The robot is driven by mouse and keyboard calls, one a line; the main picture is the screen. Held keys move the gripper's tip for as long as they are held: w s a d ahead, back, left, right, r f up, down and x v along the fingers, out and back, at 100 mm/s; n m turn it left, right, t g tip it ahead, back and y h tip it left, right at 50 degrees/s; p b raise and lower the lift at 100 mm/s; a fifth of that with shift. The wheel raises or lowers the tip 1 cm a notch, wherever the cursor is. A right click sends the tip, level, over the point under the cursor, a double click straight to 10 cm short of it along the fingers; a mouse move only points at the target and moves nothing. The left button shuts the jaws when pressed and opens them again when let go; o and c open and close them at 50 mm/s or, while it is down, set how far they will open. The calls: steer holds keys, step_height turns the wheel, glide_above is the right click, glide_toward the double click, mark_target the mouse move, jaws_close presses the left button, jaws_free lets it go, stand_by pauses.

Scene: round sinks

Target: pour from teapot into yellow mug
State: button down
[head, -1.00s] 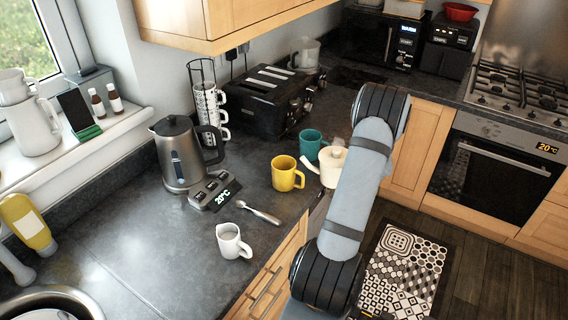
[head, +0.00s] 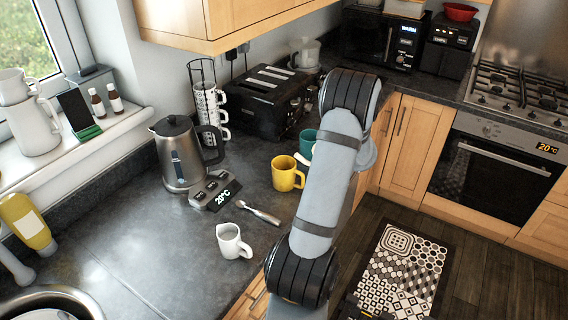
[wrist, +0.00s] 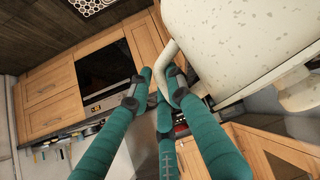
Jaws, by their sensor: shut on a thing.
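The yellow mug (head: 285,177) stands upright on the dark counter, left of my arm in the head view. The cream speckled teapot (wrist: 240,40) fills the upper right of the wrist view. My gripper (wrist: 155,90) is shut on its curved handle (wrist: 168,62). In the head view my arm hides the gripper and nearly all of the teapot; a small pale bit shows beside the yellow mug. I cannot tell how far the teapot tilts or whether anything flows from it.
A teal mug (head: 307,143) stands behind the yellow one, partly hidden by my arm. A white jug (head: 232,241), a spoon (head: 259,213), a scale (head: 215,191), a kettle (head: 180,155) and a toaster (head: 266,100) are on the counter. The front left counter is mostly clear.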

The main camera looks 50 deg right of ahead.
steer(key=shift+n+g+h, duration=0.4)
steer(key=shift+g+h, duration=0.1)
steer(key=shift+h, duration=0.1)
steer(key=r, duration=0.1)
steer(key=w+r, duration=0.1)
steer(key=r, duration=0.1)
steer(key=a+r, duration=0.1)
steer(key=shift+w+r, duration=0.2)
steer(key=shift+w, duration=0.15)
steer(key=shift+w+a+r+n+g+h, duration=0.15)
steer(key=shift+w+a+r+g, duration=0.1)
steer(key=shift+r, duration=0.25)
steer(key=shift+w+a+r+n+g+h, duration=0.15)
steer(key=shift+w+r+g, duration=0.1)
steer(key=shift+r, duration=0.4)
steer(key=shift+w+a+r+n+g+h, duration=0.15)
steer(key=shift+w+a+r+n+h, duration=0.2)
steer(key=shift+r, duration=0.45)
steer(key=shift+w+a+r+n+g+h, duration=0.15)
steer(key=shift+w+r, duration=0.25)
steer(key=shift+r, duration=0.4)
